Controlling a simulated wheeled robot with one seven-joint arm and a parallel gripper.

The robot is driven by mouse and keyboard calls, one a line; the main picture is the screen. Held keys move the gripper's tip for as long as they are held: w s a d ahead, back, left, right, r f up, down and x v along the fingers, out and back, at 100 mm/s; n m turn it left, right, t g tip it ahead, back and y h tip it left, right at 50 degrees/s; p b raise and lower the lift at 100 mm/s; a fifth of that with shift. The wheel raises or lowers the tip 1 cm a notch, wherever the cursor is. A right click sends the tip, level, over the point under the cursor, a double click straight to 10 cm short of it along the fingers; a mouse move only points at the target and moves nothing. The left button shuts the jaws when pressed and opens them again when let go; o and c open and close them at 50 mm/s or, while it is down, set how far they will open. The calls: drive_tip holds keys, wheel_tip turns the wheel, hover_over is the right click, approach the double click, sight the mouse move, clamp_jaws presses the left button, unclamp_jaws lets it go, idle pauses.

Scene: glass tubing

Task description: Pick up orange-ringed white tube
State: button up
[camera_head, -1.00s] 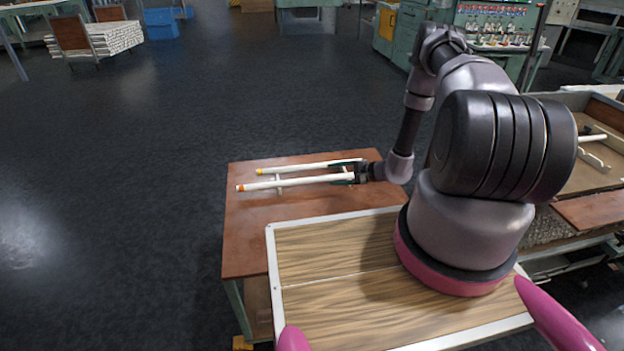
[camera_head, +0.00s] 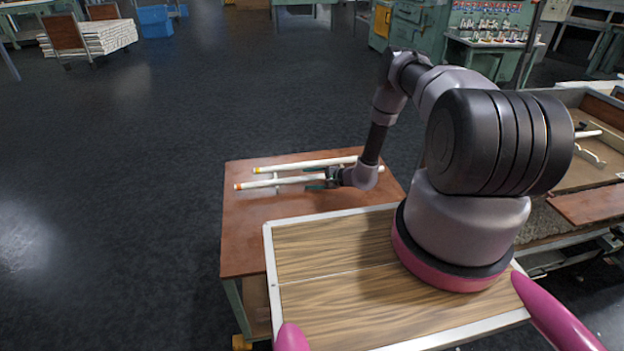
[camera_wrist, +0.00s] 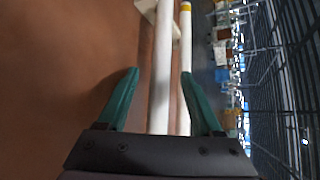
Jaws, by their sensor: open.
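The orange-ringed white tube (camera_head: 290,182) lies on the brown table, its orange ring at the left end. It is the nearer of two parallel white tubes. My gripper (camera_head: 316,181) is at its right part, which the hand partly hides. In the wrist view my gripper (camera_wrist: 160,73) is open, with green fingers on either side of a white tube (camera_wrist: 162,60). That tube's ringed end is out of the wrist view. The right finger is close to the second tube; I cannot tell whether they touch.
The yellow-ringed white tube (camera_head: 300,164) lies just behind; it also shows in the wrist view (camera_wrist: 186,45). A pale support (camera_wrist: 149,8) sits under the tubes. The brown table (camera_head: 245,235) is bare at its left front.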

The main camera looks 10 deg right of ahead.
drive_tip(key=shift+a, duration=0.1)
drive_tip(key=shift+c, duration=0.4)
clamp_jaws()
drive_tip(key=shift+w+r, duration=0.1)
